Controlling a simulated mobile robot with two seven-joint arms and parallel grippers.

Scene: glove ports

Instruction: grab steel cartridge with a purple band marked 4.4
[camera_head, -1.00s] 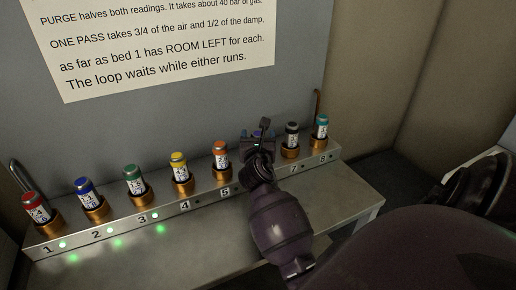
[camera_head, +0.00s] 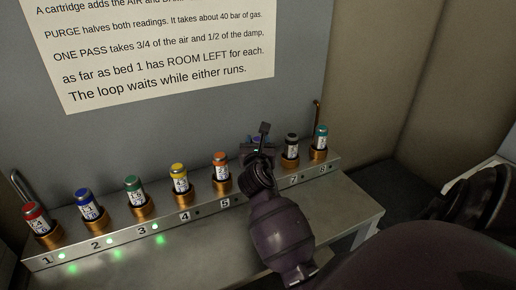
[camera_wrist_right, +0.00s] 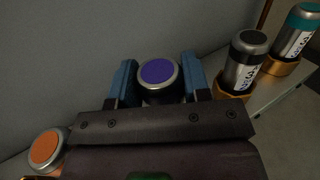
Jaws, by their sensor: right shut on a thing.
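The steel cartridge with a purple top (camera_wrist_right: 158,73) stands between the two blue fingers of my right gripper (camera_wrist_right: 158,80) in the right wrist view. The fingers are shut on it. Its band and its mark are hidden by the gripper body. In the head view my right gripper (camera_head: 259,146) covers the place between sockets 5 and 7 of the rack (camera_head: 205,208), and only a bit of the cartridge shows. I cannot tell whether the cartridge is still seated in its socket. My left gripper is not in view.
Red (camera_head: 36,217), blue (camera_head: 87,203), green (camera_head: 135,190), yellow (camera_head: 181,178) and orange (camera_head: 221,167) cartridges stand left of the gripper. Black (camera_head: 291,146) and teal (camera_head: 320,137) ones stand close on its right. A wall with a sign (camera_head: 165,50) rises behind.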

